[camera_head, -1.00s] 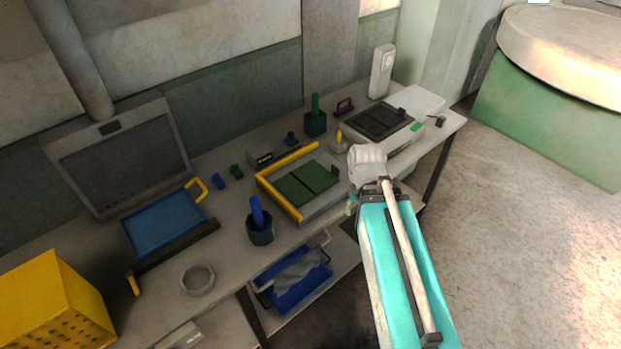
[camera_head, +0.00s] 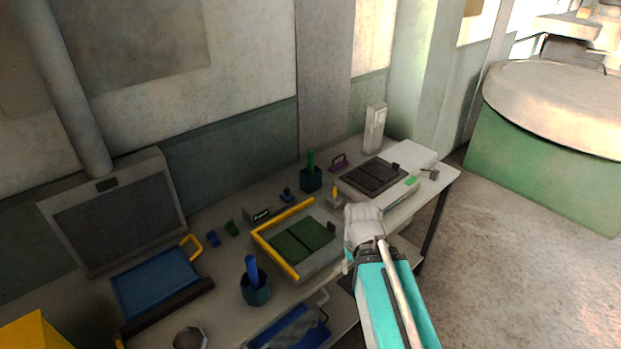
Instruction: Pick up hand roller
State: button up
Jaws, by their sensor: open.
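I cannot say for certain which item is the hand roller. A small purple-handled piece (camera_head: 338,161) stands at the back of the bench, and a small grey-and-dark piece (camera_head: 431,173) lies at the bench's right end. Either could be it; both are too small to make out. My gripper (camera_head: 361,214) is open and empty, above the bench's front edge, right of the yellow-edged tray. It is in front of and below the purple piece, and left of the grey piece, apart from both. Its fingers are hard to see from behind.
The yellow-edged tray (camera_head: 288,273) holds green plates. A white machine (camera_head: 412,154) with a dark plate is behind my gripper. Cups hold a blue-handled tool (camera_head: 251,268) and a green-handled tool (camera_head: 311,160). A blue board (camera_head: 155,281) lies at left. The floor at right is clear.

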aim_at(310, 153)
jog(key=z, duration=0.55)
jog(key=k, duration=1.35)
jog(key=z, duration=0.65)
jog(key=i, duration=2.25)
jog(key=u, duration=0.9)
jog(key=i, duration=0.5)
jog(key=u, duration=0.45)
